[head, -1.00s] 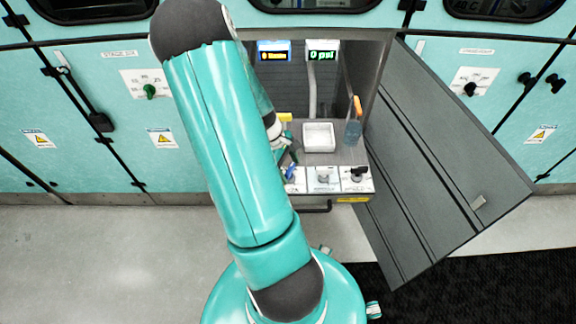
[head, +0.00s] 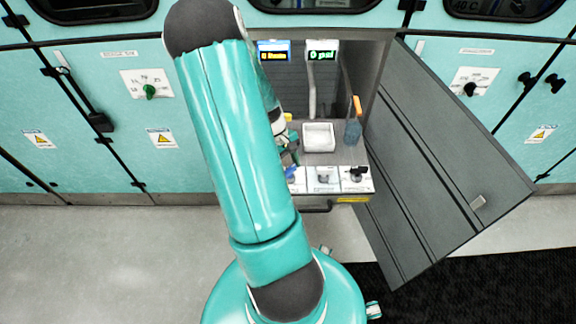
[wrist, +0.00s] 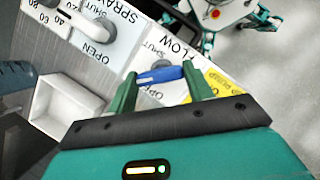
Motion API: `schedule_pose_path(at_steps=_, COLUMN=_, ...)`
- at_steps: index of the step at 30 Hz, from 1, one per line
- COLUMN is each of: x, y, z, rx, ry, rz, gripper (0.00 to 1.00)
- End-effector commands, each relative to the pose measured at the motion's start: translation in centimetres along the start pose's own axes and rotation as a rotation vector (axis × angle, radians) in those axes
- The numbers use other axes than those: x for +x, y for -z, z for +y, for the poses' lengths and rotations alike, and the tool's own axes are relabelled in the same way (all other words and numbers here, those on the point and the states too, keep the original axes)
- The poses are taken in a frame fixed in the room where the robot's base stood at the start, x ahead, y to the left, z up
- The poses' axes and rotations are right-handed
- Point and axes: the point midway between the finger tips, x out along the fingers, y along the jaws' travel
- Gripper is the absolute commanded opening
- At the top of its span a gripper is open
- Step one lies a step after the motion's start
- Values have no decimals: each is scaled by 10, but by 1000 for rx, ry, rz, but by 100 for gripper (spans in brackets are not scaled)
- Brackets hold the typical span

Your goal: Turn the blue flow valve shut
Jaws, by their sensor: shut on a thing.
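The blue flow valve handle (wrist: 158,75) sits on a white panel labelled FLOW in the wrist view. The word SHUT shows just above it and OPEN below it, partly covered. My gripper (wrist: 159,73) has its green fingers at the two ends of the handle, shut on it. The handle lies nearly level across the picture, from finger to finger. In the head view my gripper (head: 290,158) is at the left end of the valve panel, mostly behind my arm, and the handle is largely hidden there.
A grey spray valve (wrist: 97,33) and its panel stand beside the flow panel. A white tray (head: 319,137) and a blue bottle with an orange top (head: 353,131) stand behind the valves. A black valve (head: 357,174) is at the right. The open grey door (head: 440,160) bounds the right side.

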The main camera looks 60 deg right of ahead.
Motion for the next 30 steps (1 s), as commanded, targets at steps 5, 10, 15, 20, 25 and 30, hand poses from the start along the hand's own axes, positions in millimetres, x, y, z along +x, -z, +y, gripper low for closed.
schedule_pose_path(at_steps=5, x=-1, y=0, z=2, rx=155, ry=64, rz=2, gripper=28)
schedule_pose_path(at_steps=10, x=-1, y=0, z=3, rx=306, ry=126, rz=2, gripper=28)
schedule_pose_path(at_steps=15, x=-1, y=0, z=4, rx=449, ry=186, rz=2, gripper=28)
schedule_pose_path(at_steps=20, x=-1, y=-1, z=4, rx=567, ry=235, rz=3, gripper=28)
schedule_pose_path(at_steps=25, x=0, y=-1, z=5, rx=662, ry=275, rz=2, gripper=28)
schedule_pose_path(at_steps=30, x=-1, y=-1, z=5, rx=721, ry=299, rz=3, gripper=28)
